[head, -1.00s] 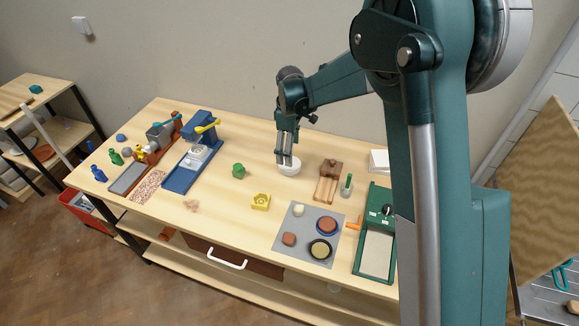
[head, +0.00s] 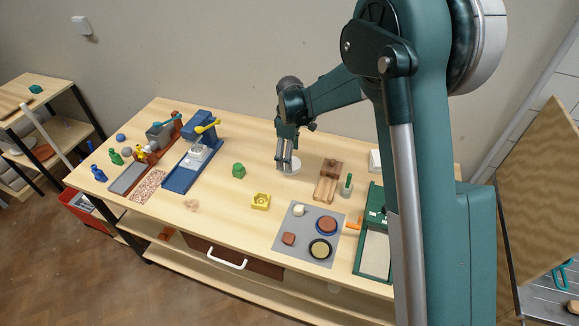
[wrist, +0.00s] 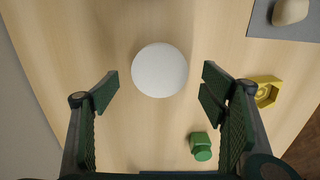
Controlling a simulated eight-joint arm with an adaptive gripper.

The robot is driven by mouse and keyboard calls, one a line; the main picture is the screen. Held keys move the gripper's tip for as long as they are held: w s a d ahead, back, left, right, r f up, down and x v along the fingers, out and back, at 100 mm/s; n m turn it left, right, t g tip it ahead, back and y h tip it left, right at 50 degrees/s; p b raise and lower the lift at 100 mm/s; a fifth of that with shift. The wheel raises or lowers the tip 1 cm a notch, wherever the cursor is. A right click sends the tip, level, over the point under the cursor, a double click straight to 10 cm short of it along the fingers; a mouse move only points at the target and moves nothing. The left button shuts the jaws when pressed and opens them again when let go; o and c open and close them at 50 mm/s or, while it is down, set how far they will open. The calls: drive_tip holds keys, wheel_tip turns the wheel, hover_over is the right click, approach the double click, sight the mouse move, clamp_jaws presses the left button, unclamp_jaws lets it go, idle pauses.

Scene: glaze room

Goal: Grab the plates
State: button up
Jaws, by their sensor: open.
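A white round item (head: 293,168), which could be a plate or a stack of plates, sits on the wooden table below my gripper (head: 284,168). In the wrist view the white round item (wrist: 160,70) is a plain disc just ahead of my open fingers (wrist: 159,92), roughly centred between them. The fingers look apart from it and hold nothing. Whether these dishes are plates is unclear.
A green knobbed piece (head: 239,170) and a yellow block (head: 260,201) stand left of and in front of the gripper. A wooden block piece (head: 328,182) is close on the right. A blue press (head: 195,155) stands further left. Bare tabletop lies between them.

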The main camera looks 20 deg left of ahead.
drive_tip(key=shift+f, duration=2.2)
drive_tip(key=c, duration=1.1)
drive_tip(key=shift+r, duration=0.2)
drive_tip(key=shift+c, duration=0.2)
wheel_tip(320, 180, up, 10)
drive_tip(key=shift+f, duration=0.15)
